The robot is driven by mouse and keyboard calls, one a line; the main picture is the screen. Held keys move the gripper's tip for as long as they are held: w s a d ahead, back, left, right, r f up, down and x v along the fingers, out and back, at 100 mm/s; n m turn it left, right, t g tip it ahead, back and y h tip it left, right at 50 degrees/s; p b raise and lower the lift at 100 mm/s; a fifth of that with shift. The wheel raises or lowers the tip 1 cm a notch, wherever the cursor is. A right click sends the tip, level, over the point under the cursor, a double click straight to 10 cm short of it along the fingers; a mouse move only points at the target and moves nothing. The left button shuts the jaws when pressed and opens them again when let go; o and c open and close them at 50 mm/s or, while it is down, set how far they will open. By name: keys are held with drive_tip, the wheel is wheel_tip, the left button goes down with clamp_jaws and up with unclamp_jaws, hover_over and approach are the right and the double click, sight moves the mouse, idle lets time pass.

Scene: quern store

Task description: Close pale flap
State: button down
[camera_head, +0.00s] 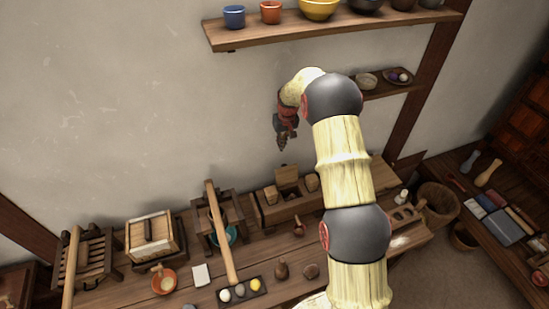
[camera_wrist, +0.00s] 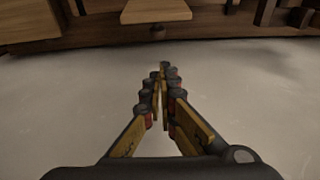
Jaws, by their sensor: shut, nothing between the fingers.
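A long wooden box (camera_head: 296,206) stands at the back of the bench against the wall. A small flap (camera_head: 287,175) stands raised at its middle, between two light blocks. In the wrist view a pale board (camera_wrist: 156,11) shows at the top centre, above a dark wooden front; I cannot tell for sure that it is the same flap. My gripper (camera_head: 283,143) hangs above the box near the wall, apart from the flap. Its fingers are shut and empty in the wrist view (camera_wrist: 162,85).
A shelf (camera_head: 335,35) with bowls and cups is on the wall above, and a smaller shelf (camera_head: 385,87) is behind my arm. A long-handled wooden press (camera_head: 218,225) stands left of the box. Small pots and a dark tray (camera_head: 243,293) lie on the bench front.

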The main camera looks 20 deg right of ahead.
sight(286, 173)
drive_tip(key=shift+n+t, duration=0.3)
drive_tip(key=x, duration=0.3)
drive_tip(key=w+x, duration=0.1)
drive_tip(key=x, duration=0.5)
drive_tip(key=shift+w+r+p, duration=0.1)
drive_tip(key=shift+w+p, duration=0.2)
drive_tip(key=shift+p, duration=0.1)
drive_tip(key=s, duration=0.4)
drive_tip(key=shift+d+r+p, duration=0.1)
drive_tip(key=shift+r+p, duration=0.25)
drive_tip(key=shift+s+b, duration=0.1)
drive_tip(key=shift+b, duration=0.6)
drive_tip(key=shift+s+r+t+b, duration=0.2)
drive_tip(key=shift+t+b, duration=0.1)
drive_tip(key=shift+b, duration=0.3)
drive_tip(key=shift+s+b, duration=0.15)
drive_tip(key=shift+b, duration=0.2)
